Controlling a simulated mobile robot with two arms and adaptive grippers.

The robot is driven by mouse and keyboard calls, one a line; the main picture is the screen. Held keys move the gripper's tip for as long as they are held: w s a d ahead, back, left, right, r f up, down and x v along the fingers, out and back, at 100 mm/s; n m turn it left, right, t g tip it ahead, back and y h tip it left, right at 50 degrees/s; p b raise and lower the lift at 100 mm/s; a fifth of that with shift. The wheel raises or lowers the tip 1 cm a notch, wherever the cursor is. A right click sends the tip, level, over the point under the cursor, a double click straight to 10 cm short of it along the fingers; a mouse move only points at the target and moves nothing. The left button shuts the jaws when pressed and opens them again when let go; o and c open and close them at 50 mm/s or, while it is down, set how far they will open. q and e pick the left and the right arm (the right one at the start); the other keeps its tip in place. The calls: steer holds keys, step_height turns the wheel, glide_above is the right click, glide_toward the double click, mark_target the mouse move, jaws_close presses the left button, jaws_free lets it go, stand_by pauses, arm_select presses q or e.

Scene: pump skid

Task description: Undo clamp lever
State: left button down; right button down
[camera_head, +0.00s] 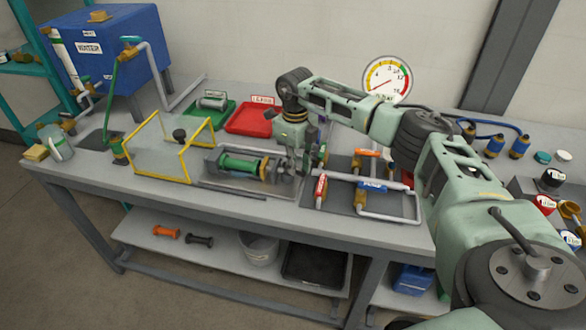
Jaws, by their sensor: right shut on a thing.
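My right gripper (303,162) points down at the right end of the green pump (243,164), beside the pipe rack. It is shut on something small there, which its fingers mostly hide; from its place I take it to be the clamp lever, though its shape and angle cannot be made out. The pump lies in a grey tray (222,184) on the bench, with brass-coloured parts toward its right end. My left gripper is not in view.
A yellow-framed clear guard (184,148) stands left of the pump. A pipe rack with a red-handled part (320,189) and an orange handle (367,153) stands close on the right. Red (249,121) and green (209,111) trays lie behind. The bench's front edge (200,205) is clear.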

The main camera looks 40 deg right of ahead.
steer(key=n, duration=0.1)
steer(key=n+b, duration=0.1)
steer(key=n, duration=0.1)
steer(key=d+n, duration=0.1)
steer(key=shift+w+r+n, duration=0.1)
steer(key=shift+w+n, duration=0.2)
steer(key=shift+w, duration=0.05)
stand_by(0.4)
steer(key=c, duration=2)
jaws_free()
steer(key=shift+r, duration=0.1)
step_height(320, 180, up, 12)
steer(key=shift+f, duration=0.1)
